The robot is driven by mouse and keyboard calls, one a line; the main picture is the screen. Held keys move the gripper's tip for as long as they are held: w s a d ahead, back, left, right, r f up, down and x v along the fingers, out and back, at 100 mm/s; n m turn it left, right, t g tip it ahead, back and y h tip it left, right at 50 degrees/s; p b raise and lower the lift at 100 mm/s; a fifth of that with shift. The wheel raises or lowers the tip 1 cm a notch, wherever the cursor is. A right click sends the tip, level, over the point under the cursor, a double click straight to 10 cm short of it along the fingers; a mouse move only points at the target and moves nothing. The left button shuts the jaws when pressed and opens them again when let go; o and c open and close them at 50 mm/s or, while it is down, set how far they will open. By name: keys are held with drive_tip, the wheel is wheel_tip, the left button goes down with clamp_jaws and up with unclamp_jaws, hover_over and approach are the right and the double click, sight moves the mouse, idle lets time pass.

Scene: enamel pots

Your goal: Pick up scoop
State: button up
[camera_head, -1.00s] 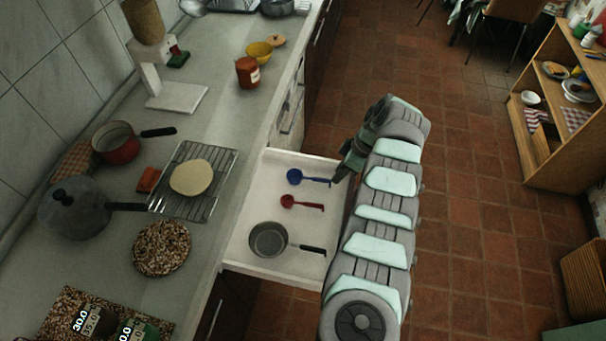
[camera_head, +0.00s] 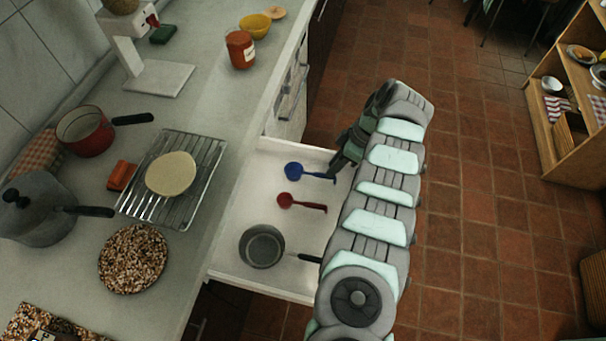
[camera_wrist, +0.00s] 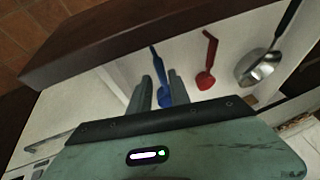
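A blue scoop-like utensil (camera_head: 293,170) lies in the open white drawer (camera_head: 235,235), its handle pointing right. A similar red one (camera_head: 285,200) lies beside it, nearer the front of the picture. My gripper (camera_head: 338,165) is by the handle end of the blue utensil. In the wrist view my gripper's two fingers (camera_wrist: 160,76) are apart, with the blue utensil (camera_wrist: 155,60) showing between and beyond them. I cannot tell the height of the fingers above it. The red utensil (camera_wrist: 206,78) shows to the right, clear of the fingers.
A small grey pan (camera_head: 262,247) with a dark handle lies in the same drawer; it also shows in the wrist view (camera_wrist: 262,68). The counter on the left holds a red pot (camera_head: 85,133), a wire rack (camera_head: 205,155) and a grey pressure cooker (camera_head: 40,215). Tiled floor lies open on the right.

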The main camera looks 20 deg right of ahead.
sight(324, 176)
drive_tip(key=x, duration=0.6)
drive_tip(key=shift+a+r+b, duration=0.15)
drive_tip(key=shift+a+b, duration=0.05)
drive_tip(key=shift+b, duration=0.15)
drive_tip(key=shift+w, duration=0.1)
drive_tip(key=shift+c, duration=0.2)
clamp_jaws()
